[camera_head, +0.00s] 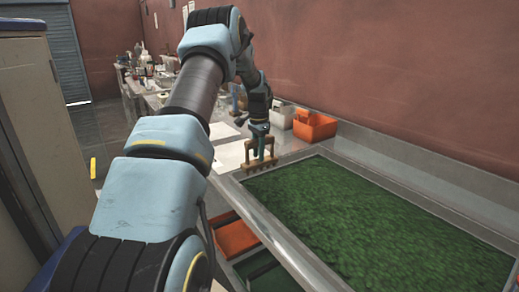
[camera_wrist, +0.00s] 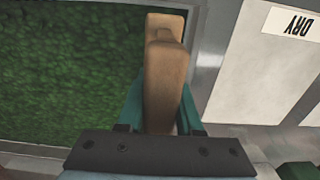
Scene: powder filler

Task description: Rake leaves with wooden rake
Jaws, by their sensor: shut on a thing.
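In the head view my gripper (camera_head: 260,132) is shut on the wooden rake (camera_head: 260,162). The rake hangs head-down with its tines pointing downward at the near-left end of the leaf bed. In the wrist view the tan wood of the rake (camera_wrist: 166,80) sits between the green fingers of my gripper (camera_wrist: 163,110). The green leaves (camera_head: 375,215) fill a wide metal-rimmed tray (camera_head: 285,232) and also show at left in the wrist view (camera_wrist: 70,70). I cannot tell whether the tines touch the tray or leaves.
An orange bin (camera_head: 315,128) and a white container (camera_head: 281,117) stand behind the tray. White sheets lie on the counter, one labelled DRY (camera_wrist: 275,65). An orange container (camera_head: 235,240) sits below the tray's left edge. A red wall (camera_head: 400,70) bounds the far side.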

